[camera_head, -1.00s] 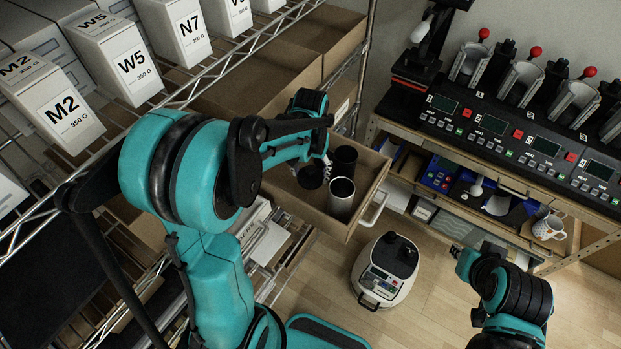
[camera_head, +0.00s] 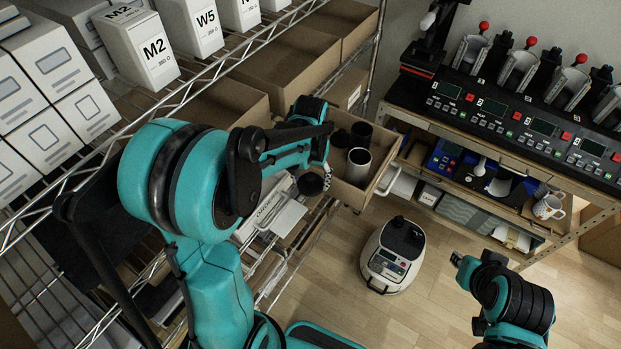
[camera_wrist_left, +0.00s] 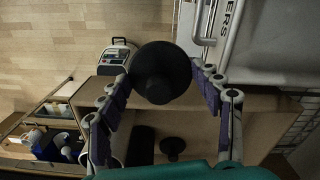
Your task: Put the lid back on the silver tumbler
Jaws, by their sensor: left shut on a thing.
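My left gripper (camera_head: 322,178) is shut on a round black lid (camera_head: 311,183), held just left of the open drawer. In the left wrist view the lid (camera_wrist_left: 165,65) sits between the purple-padded fingertips (camera_wrist_left: 163,82), with its knob towards the camera. The silver tumbler (camera_head: 359,168) stands upright in the drawer, its dark mouth open, to the right of the gripper and apart from it. A black tumbler (camera_head: 361,133) stands behind it. My right gripper (camera_head: 458,261) is low at the right, too small to read.
A wire shelf with labelled boxes (camera_head: 142,48) lies on the left. A bench with a black press machine (camera_head: 520,120) and a mug (camera_head: 547,208) is at right. A white appliance (camera_head: 392,262) stands on the floor.

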